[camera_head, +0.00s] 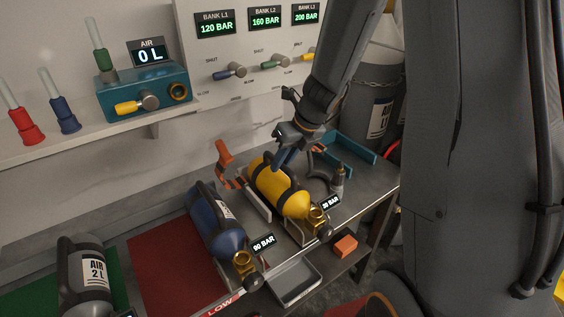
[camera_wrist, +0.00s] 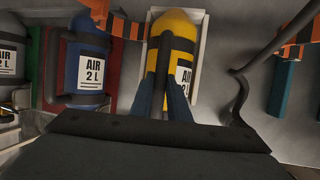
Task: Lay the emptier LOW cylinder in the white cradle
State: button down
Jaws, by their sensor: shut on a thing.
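The yellow cylinder (camera_head: 280,188) has a brass valve and a tag (camera_head: 330,204) that seems to read 30 BAR. It lies lengthwise between the walls of the white cradle (camera_head: 258,206); the wrist view shows the yellow cylinder (camera_wrist: 176,30) inside the cradle's pale rim (camera_wrist: 201,62). I cannot tell whether it rests fully on the cradle floor. My gripper (camera_head: 284,160) is shut on its black carrying handle from above; the blue fingers (camera_wrist: 162,92) flank the handle. The blue cylinder (camera_head: 212,222), tagged 90 BAR (camera_head: 263,243), lies on the red LOW mat (camera_head: 160,262).
A grey cylinder (camera_head: 84,272) lies on the green mat at left. Orange clamp (camera_head: 228,160), dark curved hook (camera_head: 318,183), teal block (camera_head: 350,150), grey tray (camera_head: 294,281) and orange block (camera_head: 345,246) surround the cradle. Wall valves and an AIR box (camera_head: 145,92) stand behind.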

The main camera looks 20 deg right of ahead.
jog(key=shift+w+f, duration=0.1)
jog(key=shift+f, duration=0.2)
dwell(0.5)
jog(key=c, duration=1.6)
grip_release()
jog(key=shift+s+f, duration=0.15)
jog(key=shift+s, duration=0.05)
jog(key=v, duration=0.8)
jog(key=s+f+n+h, duration=0.1)
jog(key=s+n, duration=0.4)
jog(key=n, duration=0.6)
jog(key=s+a+f+n+g+h, duration=0.1)
jog(key=s+n, duration=0.3)
jog(key=n, duration=0.7)
jog(key=s+a+f+n+h+b, duration=0.1)
jog(key=s+n, duration=0.4)
jog(key=n, duration=0.5)
jog(key=shift+s+a+f+n+g+h, duration=0.2)
jog(key=shift+s+f+n+g+h, duration=0.1)
jog(key=shift+s+f+n+g, duration=0.15)
